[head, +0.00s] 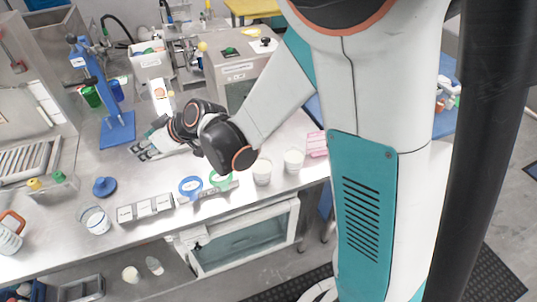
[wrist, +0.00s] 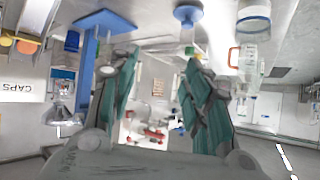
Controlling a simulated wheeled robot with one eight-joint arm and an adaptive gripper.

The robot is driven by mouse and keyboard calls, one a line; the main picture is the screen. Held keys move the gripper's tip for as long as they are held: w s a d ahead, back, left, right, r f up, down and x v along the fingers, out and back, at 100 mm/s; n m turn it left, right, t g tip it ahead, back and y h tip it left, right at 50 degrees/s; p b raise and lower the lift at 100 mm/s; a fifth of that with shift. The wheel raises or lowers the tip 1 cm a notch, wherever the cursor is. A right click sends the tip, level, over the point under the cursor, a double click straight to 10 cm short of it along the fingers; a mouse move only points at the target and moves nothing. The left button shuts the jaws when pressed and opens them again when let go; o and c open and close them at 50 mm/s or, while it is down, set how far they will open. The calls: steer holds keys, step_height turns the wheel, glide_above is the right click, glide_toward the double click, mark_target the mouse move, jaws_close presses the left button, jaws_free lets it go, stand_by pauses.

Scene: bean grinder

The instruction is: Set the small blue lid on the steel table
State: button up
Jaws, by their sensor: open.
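A small blue lid (head: 104,187) with a raised knob sits on the steel table (head: 150,182), near the front left in the head view. It also shows at the top of the wrist view (wrist: 187,14), apart from my fingers. My gripper (head: 142,150) is over the table, behind and to the right of the lid. Its two teal fingers are spread wide with nothing between them in the wrist view (wrist: 163,62). I cannot tell its exact height above the table.
A blue stand (head: 117,130) is just behind my gripper. A clear beaker (head: 95,220) and a row of labelled grey blocks (head: 146,207) are in front of the lid. A rack with coloured knobs (head: 53,186) is left of it. A blue ring (head: 190,186) lies to the right.

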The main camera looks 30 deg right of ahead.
steer(key=s+d+r+m+h, duration=0.4)
steer(key=s+d, duration=0.8)
steer(key=s+d+r+m+h, duration=0.4)
steer(key=s+d, duration=0.8)
steer(key=s, duration=0.1)
steer(key=shift+d+g, duration=0.15)
steer(key=shift+g, duration=0.25)
